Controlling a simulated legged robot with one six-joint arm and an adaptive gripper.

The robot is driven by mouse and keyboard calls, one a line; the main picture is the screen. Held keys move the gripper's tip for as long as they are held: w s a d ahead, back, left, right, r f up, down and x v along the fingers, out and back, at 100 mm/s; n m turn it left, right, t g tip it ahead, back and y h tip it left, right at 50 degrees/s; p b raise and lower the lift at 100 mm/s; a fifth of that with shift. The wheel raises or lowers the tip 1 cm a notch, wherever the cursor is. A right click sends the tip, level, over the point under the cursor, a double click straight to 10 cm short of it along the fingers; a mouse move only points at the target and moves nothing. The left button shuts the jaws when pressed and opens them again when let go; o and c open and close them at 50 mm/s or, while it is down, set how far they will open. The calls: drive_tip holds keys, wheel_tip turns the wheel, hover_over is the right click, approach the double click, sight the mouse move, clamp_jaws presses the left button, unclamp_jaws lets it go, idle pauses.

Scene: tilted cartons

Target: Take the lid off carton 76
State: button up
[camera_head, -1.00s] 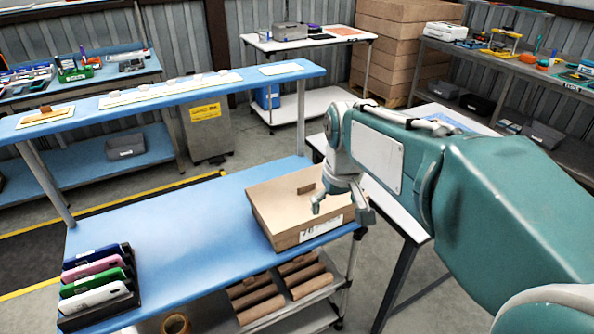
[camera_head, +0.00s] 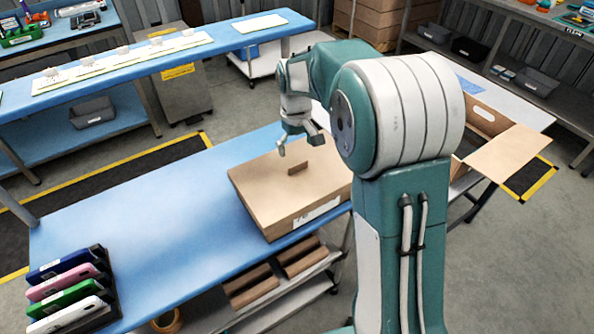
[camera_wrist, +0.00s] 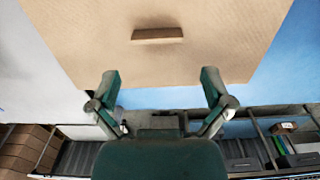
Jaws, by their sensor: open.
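Carton 76 (camera_head: 268,212) is a low brown box on the blue bench, with a white label on its front; its printed number is only partly legible. Its lid (camera_head: 262,172) is on, with a small raised brown grip block (camera_head: 298,168) near the middle. The lid fills the top of the wrist view (camera_wrist: 220,50), and the grip block (camera_wrist: 157,34) shows there beyond my fingertips. My gripper (camera_head: 299,144) is open and empty above the far part of the lid, apart from the block. In the wrist view its two fingers (camera_wrist: 160,82) are spread wide.
A rack of coloured devices (camera_head: 75,290) stands at the bench's left end. An open brown carton (camera_head: 505,150) is on the table at right, partly behind my arm. A raised blue shelf (camera_head: 215,40) runs behind the bench. The bench's middle is clear.

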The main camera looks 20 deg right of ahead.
sight(298, 164)
drive_tip(key=shift+s+d+f, duration=0.1)
drive_tip(key=shift+f, duration=1.5)
drive_tip(key=shift+d+f, duration=0.1)
drive_tip(key=shift+f, duration=1.45)
drive_tip(key=c, duration=0.9)
